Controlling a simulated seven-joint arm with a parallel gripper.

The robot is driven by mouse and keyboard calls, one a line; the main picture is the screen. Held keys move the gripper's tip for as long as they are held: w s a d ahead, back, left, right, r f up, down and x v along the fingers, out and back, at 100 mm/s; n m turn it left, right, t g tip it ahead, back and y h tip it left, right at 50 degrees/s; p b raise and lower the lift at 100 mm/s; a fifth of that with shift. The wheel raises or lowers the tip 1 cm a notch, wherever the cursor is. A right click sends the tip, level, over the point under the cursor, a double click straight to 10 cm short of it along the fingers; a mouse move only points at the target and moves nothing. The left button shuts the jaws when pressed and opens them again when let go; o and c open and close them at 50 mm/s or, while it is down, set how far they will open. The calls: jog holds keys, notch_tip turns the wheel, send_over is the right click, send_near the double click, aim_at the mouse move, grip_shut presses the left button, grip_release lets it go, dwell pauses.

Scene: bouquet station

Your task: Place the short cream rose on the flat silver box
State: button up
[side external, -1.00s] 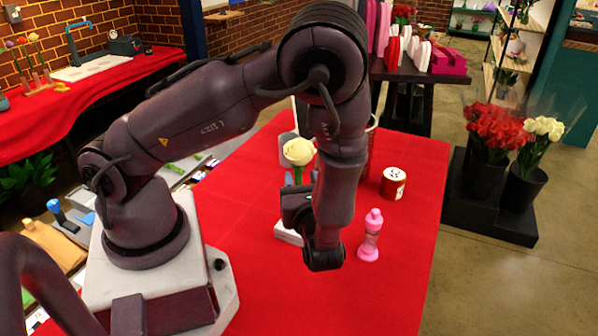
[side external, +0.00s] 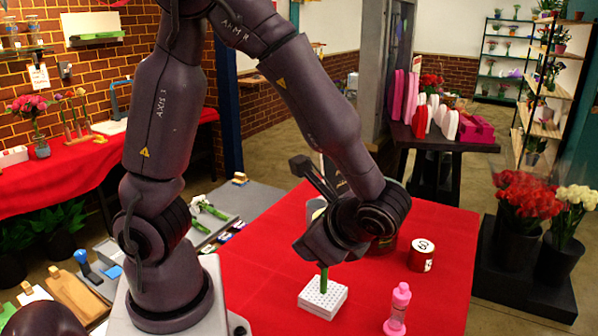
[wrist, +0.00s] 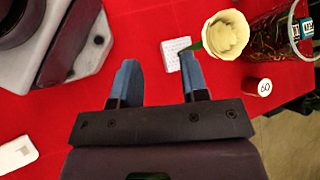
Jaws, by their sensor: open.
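The cream rose (wrist: 227,35) shows in the wrist view, right of the fingers. In the side view its green stem (side external: 323,279) stands upright at a white perforated block (side external: 322,298), and its head is hidden behind my wrist. The block also shows in the wrist view (wrist: 172,56). My gripper (wrist: 159,82) is open, its two blue-grey fingers apart with only red cloth between them. The rose is beyond the right finger, outside the jaws. I cannot clearly identify the flat silver box; a pale flat object (wrist: 17,153) lies at the wrist view's lower left.
A red tin (side external: 421,255) and a pink bottle (side external: 398,309) stand on the red table (side external: 445,225). A clear vessel with dark contents (wrist: 276,42) is near the rose. Buckets of red flowers (side external: 525,200) and white flowers (side external: 570,215) stand off the table at right.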

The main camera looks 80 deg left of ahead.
jog(key=s+r+n+t+h, duration=0.3)
jog(key=r+n+t+h, duration=0.5)
jog(key=r, duration=0.4)
jog(key=shift+d+r+n+t+h, duration=0.15)
jog(key=shift+r+n+t+h, duration=0.2)
jog(key=shift+n, duration=0.35)
